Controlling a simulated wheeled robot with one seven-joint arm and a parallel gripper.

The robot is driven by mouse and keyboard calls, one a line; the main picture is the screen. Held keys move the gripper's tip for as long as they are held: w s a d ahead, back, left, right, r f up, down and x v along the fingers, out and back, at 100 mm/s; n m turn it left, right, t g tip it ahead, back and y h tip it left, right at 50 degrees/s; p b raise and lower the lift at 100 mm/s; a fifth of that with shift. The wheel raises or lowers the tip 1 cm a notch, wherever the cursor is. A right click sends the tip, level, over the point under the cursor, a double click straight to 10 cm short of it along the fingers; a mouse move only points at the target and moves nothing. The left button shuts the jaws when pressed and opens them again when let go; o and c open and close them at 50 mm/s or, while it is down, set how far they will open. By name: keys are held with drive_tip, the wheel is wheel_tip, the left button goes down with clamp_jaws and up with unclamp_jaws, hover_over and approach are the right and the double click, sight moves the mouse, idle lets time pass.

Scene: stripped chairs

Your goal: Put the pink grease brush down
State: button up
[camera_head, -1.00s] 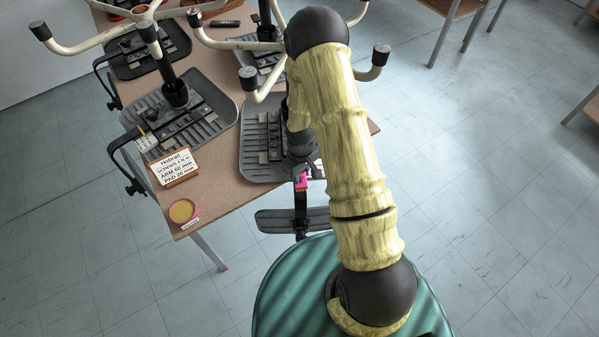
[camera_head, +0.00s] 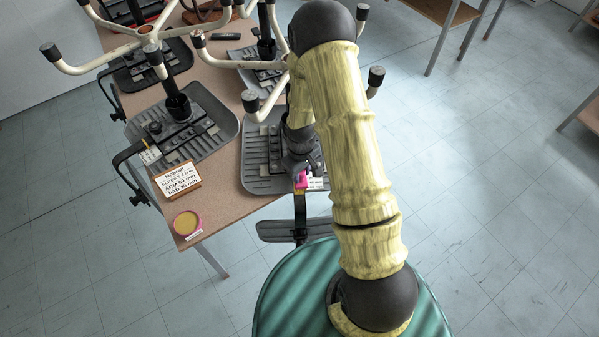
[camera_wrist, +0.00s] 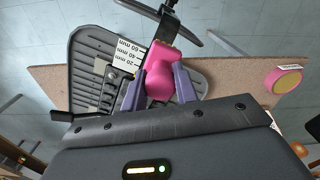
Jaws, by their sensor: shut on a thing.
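The pink grease brush (camera_wrist: 159,72) is between the two purple fingers of my gripper (camera_wrist: 159,88) in the wrist view, and the fingers are shut on it. In the head view a small pink part of the brush (camera_head: 301,180) shows below my gripper (camera_head: 303,168), near the table's front edge. The rest of the brush is hidden by my gripper and arm. A grey ribbed chair seat pan (camera_wrist: 90,62) lies under and beside the brush in the wrist view. I cannot tell whether the brush touches it.
A white millimetre scale (camera_wrist: 127,58) lies beside the brush. A pink-rimmed round tin (camera_head: 187,224) and a lettered sign (camera_head: 178,181) stand at the table's front left. Chair bases with pale arms (camera_head: 100,68) stand over other pans. A black clamp (camera_head: 300,212) hangs at the front edge.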

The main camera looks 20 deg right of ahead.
sight(301, 178)
drive_tip(key=shift+a, duration=0.2)
drive_tip(key=f+m+b, duration=0.1)
drive_tip(key=f, duration=0.1)
drive_tip(key=w+f+m+b, duration=0.1)
drive_tip(key=f+m+b, duration=0.2)
drive_tip(key=shift+w+d+f+m, duration=0.3)
drive_tip(key=shift+d+f, duration=0.1)
drive_tip(key=shift+w+d+f+m+b, duration=0.1)
drive_tip(key=shift+w+f+m+b, duration=0.1)
drive_tip(key=shift+f+m+b, duration=0.3)
drive_tip(key=shift+r, duration=0.3)
drive_tip(key=shift+s, duration=0.1)
